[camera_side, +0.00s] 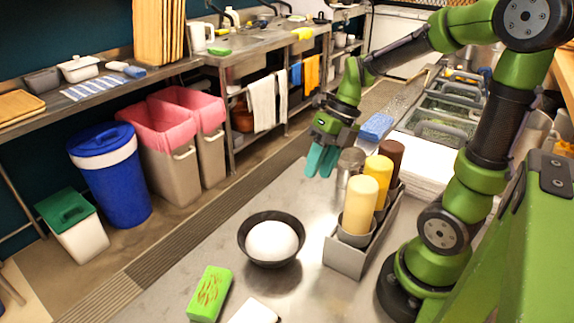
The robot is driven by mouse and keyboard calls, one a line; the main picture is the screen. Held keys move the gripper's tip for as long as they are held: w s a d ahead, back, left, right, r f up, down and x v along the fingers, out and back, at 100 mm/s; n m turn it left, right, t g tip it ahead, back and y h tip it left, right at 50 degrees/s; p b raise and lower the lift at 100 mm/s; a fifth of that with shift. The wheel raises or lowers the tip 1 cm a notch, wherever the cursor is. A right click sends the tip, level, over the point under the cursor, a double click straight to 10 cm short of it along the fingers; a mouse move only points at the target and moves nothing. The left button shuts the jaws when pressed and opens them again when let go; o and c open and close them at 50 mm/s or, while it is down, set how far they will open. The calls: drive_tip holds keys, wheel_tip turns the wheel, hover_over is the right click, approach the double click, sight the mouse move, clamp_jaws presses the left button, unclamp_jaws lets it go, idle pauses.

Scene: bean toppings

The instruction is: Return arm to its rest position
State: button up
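My gripper (322,161) is above the metal counter, left of the bottles, with its teal fingers pointing down. The two fingers show close side by side, and I see nothing held between them, but the gap is too small to judge. My green and black arm bends over from the right side of the picture. A black bowl (245,247) with a white rounded mound (271,240) in it stands on the counter below and left of my gripper.
A metal holder (345,259) carries cream, yellow and brown bottles (360,204) close to the right of my gripper. A green packet (210,293) and a white item (254,311) lie at the front. A blue cloth (376,127) and lidded trays (441,131) are behind.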

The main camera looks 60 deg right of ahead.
drive_tip(key=s+a+r+m+t+h, duration=0.1)
drive_tip(key=a+r+m+t, duration=0.1)
drive_tip(key=m, duration=1.6)
drive_tip(key=s+a+r+m+t+h, duration=0.1)
drive_tip(key=a+r+m, duration=0.4)
drive_tip(key=m, duration=1.3)
drive_tip(key=s+r+t, duration=0.1)
drive_tip(key=t, duration=0.1)
drive_tip(key=shift+a+t+h, duration=0.2)
drive_tip(key=shift+t+h, duration=0.1)
